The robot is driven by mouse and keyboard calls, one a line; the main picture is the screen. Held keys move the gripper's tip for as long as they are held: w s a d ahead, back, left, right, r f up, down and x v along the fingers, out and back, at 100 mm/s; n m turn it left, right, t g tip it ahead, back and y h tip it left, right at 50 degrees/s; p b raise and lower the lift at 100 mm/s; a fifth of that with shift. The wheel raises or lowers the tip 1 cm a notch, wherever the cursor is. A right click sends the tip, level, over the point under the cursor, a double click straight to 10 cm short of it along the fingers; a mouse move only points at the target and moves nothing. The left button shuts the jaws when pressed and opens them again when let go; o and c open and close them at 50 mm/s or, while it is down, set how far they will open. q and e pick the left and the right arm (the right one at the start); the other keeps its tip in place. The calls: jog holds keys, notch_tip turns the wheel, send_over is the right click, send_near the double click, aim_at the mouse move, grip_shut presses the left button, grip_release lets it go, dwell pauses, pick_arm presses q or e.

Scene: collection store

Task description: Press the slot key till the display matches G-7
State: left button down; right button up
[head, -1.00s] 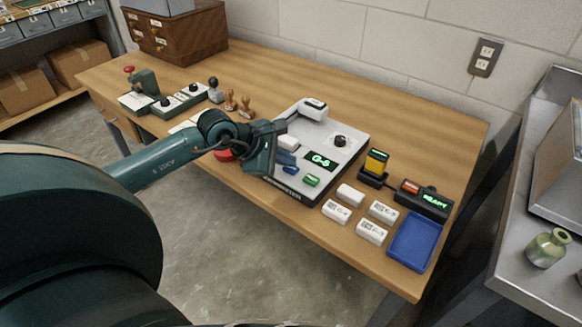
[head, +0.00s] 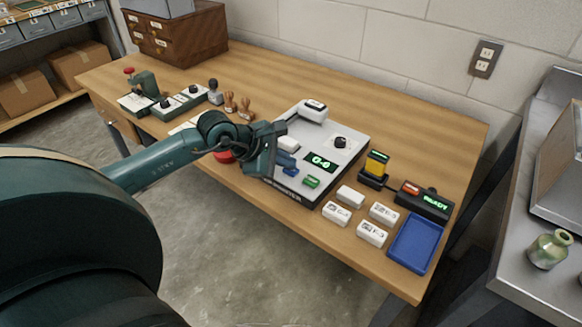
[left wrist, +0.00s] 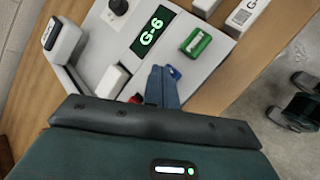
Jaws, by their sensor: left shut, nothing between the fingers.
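The grey console (head: 345,155) stands on the wooden bench. Its display (head: 321,162) is blurred in the head view, but in the left wrist view the display (left wrist: 153,33) reads G-6 in green. A blue key (head: 290,171) sits left of a green key (head: 311,181); in the left wrist view the blue key (left wrist: 175,73) is partly hidden by my fingers. My left gripper (head: 288,158) is shut and empty, its fingertips (left wrist: 163,70) at the blue key; I cannot tell whether they touch it. My right gripper is not in view.
White labelled blocks (head: 371,233), a blue tray (head: 412,241) and a small device with a green readout (head: 425,202) lie right of the console. A black knob (head: 340,142) stands up from the console. Stamps (head: 245,108) stand to the left.

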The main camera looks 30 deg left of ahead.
aim_at(286, 171)
pick_arm(q)
jog(key=shift+r, duration=0.6)
jog(key=shift+r+p, duration=0.15)
jog(key=shift+p, duration=0.15)
jog(key=shift+r+p, duration=1.3)
jog(key=shift+r, duration=1.1)
dwell(0.4)
